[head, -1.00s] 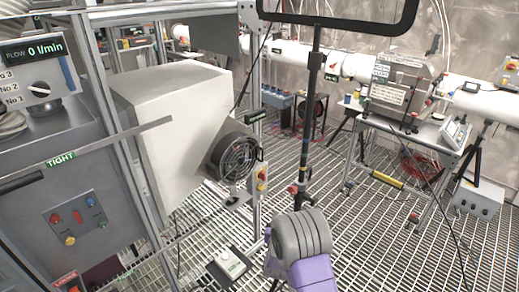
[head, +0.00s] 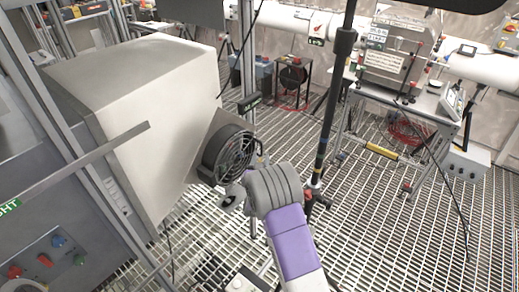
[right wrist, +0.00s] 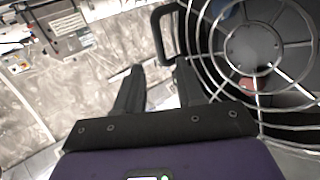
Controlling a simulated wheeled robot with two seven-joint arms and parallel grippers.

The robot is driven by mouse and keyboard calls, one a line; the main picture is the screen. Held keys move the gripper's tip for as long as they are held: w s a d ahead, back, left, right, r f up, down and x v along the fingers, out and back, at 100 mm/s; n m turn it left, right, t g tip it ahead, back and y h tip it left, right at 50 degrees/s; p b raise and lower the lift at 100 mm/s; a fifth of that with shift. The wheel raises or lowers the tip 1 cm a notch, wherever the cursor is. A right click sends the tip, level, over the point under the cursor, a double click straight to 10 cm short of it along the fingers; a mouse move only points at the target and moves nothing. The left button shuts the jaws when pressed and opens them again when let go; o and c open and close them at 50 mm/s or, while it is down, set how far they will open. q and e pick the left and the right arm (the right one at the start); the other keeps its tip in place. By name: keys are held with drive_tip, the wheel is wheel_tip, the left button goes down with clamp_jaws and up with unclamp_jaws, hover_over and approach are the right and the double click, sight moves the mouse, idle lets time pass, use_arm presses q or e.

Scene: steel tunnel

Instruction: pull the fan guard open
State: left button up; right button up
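The round fan (head: 228,153) sits on the side of a pale box, and its wire guard (head: 238,153) lies over the dark opening, apparently closed. The guard also fills the right of the right wrist view (right wrist: 252,46). A black loop handle (right wrist: 156,38) stands out at the guard's rim; it also shows in the head view (head: 260,148). My right gripper (right wrist: 158,72) is open, its two fingers apart, just short of the handle. The handle's lower end appears close to one fingertip; contact cannot be told. In the head view my wrist hides the fingers. My left gripper is out of view.
The pale box (head: 130,90) and a metal frame post stand left of my right arm. A dark upright pole (head: 335,95) stands just right of it. A wheeled table (head: 420,105) with equipment is farther right. The grated floor between is mostly clear.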

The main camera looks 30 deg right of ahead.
sight(262, 148)
drive_tip(key=shift+x, duration=2.25)
clamp_jaws()
